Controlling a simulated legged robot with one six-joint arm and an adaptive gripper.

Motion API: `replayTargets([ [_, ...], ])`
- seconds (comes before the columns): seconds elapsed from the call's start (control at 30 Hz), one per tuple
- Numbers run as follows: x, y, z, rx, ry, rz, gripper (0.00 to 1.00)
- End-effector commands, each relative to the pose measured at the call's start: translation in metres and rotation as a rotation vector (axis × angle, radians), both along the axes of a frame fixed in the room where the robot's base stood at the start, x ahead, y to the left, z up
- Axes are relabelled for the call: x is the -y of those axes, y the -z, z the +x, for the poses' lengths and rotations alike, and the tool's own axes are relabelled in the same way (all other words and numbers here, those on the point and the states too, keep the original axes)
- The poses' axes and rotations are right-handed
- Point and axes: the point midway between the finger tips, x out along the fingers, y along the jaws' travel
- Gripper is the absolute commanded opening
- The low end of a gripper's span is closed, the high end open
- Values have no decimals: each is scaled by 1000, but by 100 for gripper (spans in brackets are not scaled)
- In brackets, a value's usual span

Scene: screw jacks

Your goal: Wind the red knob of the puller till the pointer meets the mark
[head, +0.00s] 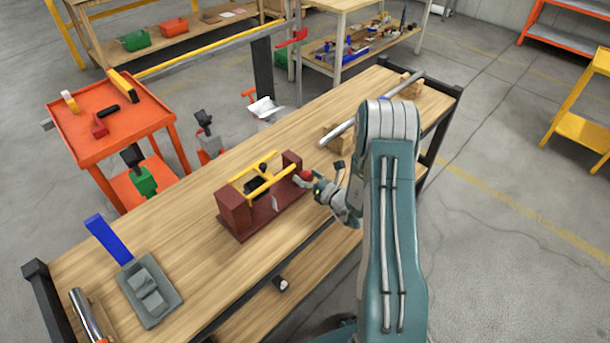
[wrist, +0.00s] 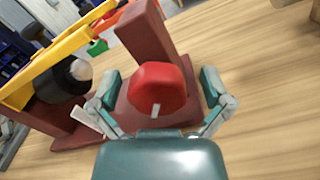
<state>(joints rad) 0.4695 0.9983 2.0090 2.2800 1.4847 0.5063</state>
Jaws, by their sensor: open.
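The puller (head: 236,213) stands on the wooden bench, with dark red end blocks and yellow bars. Its red knob (head: 303,177) is on the right end, facing my gripper (head: 314,183). In the wrist view the red knob (wrist: 158,88) sits between the spread fingers of my gripper (wrist: 160,78), with a visible gap on both sides. A short white line shows on the knob's near face. A black cylinder (wrist: 64,80) sits under the yellow bar (wrist: 60,50). A white strip shows beside the left finger; I cannot tell whether it bears the pointer or mark.
On the bench (head: 190,240), a grey tray (head: 150,290) and a blue bar (head: 108,240) lie at left. A metal rod (head: 345,130) rests on wooden blocks behind my arm. An orange cart (head: 85,140) stands beyond the bench. Bare bench surrounds the puller.

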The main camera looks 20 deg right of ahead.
Motion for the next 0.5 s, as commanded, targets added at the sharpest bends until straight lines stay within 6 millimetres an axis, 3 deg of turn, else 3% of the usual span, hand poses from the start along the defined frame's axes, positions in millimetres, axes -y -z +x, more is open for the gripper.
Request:
replayTargets([
  [0.27,4,1,-9,-2,1,0,99],
  [0.5,23,1,-52,-3,6,2,99],
])
